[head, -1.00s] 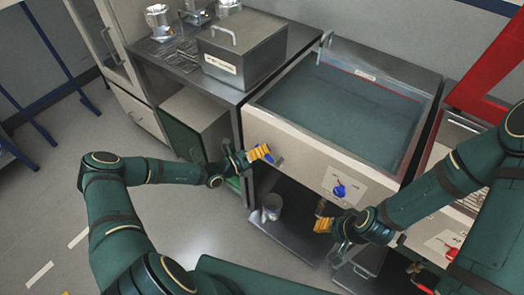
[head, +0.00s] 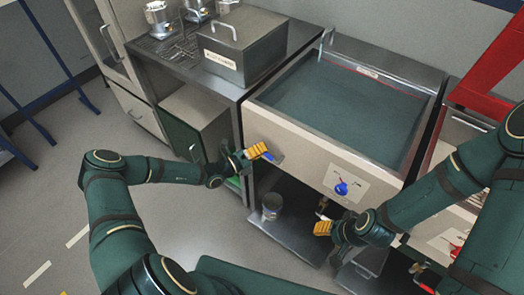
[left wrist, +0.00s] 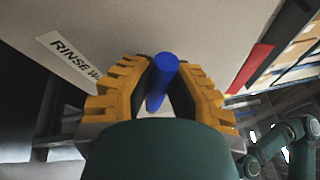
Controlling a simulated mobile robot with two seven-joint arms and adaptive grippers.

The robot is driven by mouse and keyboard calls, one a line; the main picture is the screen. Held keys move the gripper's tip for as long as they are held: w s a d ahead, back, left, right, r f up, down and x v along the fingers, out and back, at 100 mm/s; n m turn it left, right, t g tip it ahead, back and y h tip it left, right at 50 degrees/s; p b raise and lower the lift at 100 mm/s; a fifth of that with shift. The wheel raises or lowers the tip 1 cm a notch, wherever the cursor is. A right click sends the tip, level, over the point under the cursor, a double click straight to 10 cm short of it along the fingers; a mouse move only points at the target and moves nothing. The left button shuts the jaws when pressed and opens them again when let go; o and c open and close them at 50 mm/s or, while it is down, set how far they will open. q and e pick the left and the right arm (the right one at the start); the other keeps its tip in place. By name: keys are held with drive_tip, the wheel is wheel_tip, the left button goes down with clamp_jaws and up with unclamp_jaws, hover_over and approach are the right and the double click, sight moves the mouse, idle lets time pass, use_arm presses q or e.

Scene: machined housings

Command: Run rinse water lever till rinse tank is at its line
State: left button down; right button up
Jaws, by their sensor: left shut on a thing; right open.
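The rinse tank (head: 300,133) is an open steel basin in the head view with blue-green water (head: 335,108) in it. A thin red line (head: 398,88) runs along its back wall, and the water surface looks slightly below it. My left gripper (head: 264,153) is at the left of the tank's front panel, shut on the blue lever (left wrist: 161,85). In the left wrist view the lever stands between the yellow fingers, beside a partly hidden label (left wrist: 72,57) reading "RINSE W". My right gripper (head: 322,228) is open and empty, below the front panel.
A blue knob (head: 341,189) sits on a marked plate on the front panel. A lidded steel box (head: 240,50) stands on the left counter. A grey can (head: 271,206) stands on the shelf below. A red frame (head: 490,85) is at the right.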

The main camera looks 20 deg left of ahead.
use_arm(q)
wheel_tip(320, 180, down, 2)
drive_tip(key=n+t+b, duration=0.1)
drive_tip(key=n+b, duration=0.1)
drive_tip(key=shift+w+a+n, duration=0.1)
drive_tip(key=shift+a+n, duration=0.05)
drive_tip(key=shift+n, duration=0.25)
drive_tip(key=shift+f+n+t+b, duration=0.4)
drive_tip(key=shift+n+b, duration=0.3)
drive_tip(key=shift+n, duration=0.1)
drive_tip(key=c, duration=0.9)
unclamp_jaws()
drive_tip(key=shift+a, duration=0.15)
drive_tip(key=v, duration=1.2)
drive_tip(key=shift+w+f, duration=0.1)
